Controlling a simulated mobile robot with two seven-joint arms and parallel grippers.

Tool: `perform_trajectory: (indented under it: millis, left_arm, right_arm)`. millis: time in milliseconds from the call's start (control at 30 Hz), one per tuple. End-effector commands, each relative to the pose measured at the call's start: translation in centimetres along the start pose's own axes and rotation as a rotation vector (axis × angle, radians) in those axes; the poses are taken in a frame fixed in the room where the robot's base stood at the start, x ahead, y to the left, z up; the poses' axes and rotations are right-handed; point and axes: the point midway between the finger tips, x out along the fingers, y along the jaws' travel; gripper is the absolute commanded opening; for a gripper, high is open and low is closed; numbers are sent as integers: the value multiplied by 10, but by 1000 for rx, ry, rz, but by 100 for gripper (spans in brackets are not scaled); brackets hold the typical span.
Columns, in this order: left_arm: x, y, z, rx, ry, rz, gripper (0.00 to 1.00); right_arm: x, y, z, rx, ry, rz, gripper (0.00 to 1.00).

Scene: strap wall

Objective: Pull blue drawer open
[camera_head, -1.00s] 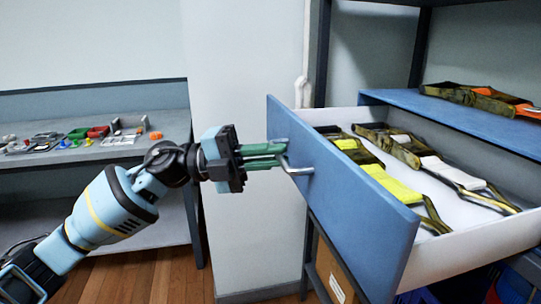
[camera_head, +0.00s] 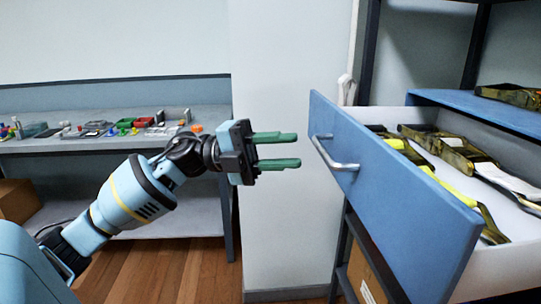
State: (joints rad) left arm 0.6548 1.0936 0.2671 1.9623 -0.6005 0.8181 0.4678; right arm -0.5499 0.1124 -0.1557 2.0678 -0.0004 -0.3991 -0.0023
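The blue drawer (camera_head: 400,200) stands pulled out of its shelf unit at the right of the head view. Straps (camera_head: 455,152) with yellow and white parts lie inside its white interior. A metal bar handle (camera_head: 333,155) is fixed on its blue front. My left gripper (camera_head: 287,149) is open and empty. Its two green fingers point right toward the handle, with a gap between them and it. My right gripper is out of view.
A grey workbench (camera_head: 90,146) with several small parts and bins stands at the left. A white wall column (camera_head: 285,220) is behind the gripper. A blue shelf (camera_head: 440,98) lies above and behind the drawer. A cardboard box (camera_head: 365,275) sits below the drawer.

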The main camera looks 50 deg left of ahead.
Motion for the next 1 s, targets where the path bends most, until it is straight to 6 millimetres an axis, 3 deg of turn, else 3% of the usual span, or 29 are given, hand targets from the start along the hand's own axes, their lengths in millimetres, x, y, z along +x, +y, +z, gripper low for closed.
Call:
perform_trajectory:
  millis: [300, 1000]
  left_arm:
    - [-24, 0, 0, -1, 0, 0, 32]
    - [-26, 4, 1, -14, -6, -6, 32]
  right_arm:
    - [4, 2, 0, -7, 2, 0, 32]
    - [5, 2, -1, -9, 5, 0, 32]
